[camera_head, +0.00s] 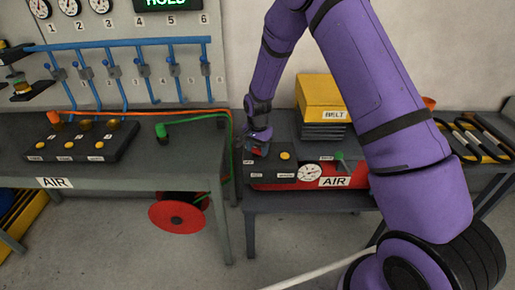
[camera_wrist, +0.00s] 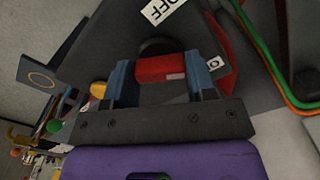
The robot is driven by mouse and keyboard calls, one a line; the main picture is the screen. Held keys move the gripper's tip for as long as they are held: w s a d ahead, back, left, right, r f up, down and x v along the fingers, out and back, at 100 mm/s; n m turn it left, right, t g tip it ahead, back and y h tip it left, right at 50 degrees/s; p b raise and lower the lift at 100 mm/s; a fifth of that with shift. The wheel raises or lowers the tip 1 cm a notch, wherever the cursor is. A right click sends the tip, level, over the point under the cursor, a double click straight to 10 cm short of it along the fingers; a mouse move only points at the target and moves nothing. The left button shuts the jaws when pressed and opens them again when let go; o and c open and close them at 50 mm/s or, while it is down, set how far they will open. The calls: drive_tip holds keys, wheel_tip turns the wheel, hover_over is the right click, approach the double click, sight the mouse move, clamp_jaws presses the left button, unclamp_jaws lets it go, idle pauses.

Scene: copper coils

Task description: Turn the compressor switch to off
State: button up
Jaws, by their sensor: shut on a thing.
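The compressor (camera_head: 262,186) is a red unit with a dark top, a round gauge (camera_head: 310,173) and an AIR label, on the right-hand bench. Its red switch (camera_wrist: 160,68) sits between the two blue-grey fingers of my gripper (camera_wrist: 159,78) in the wrist view. The fingers are shut on the switch from both sides. A white OFF label (camera_wrist: 163,11) lies just beyond the switch, and another small white label (camera_wrist: 214,63) is beside the right finger, partly hidden. In the head view my gripper (camera_head: 257,149) is down at the compressor's left top, hiding most of the switch.
A yellow button (camera_head: 284,156) is right of my gripper. A yellow BELT box (camera_head: 324,98) stands behind. Orange and green hoses (camera_head: 232,130) run close on the left. The left bench (camera_head: 165,175) holds a black button panel (camera_head: 82,143).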

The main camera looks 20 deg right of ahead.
sight(258, 148)
drive_tip(key=n, duration=1.4)
idle(0.5)
drive_tip(key=o, duration=0.9)
drive_tip(key=shift+o, duration=0.2)
drive_tip(key=shift+r, duration=0.1)
wheel_tip(258, 148, up, 11)
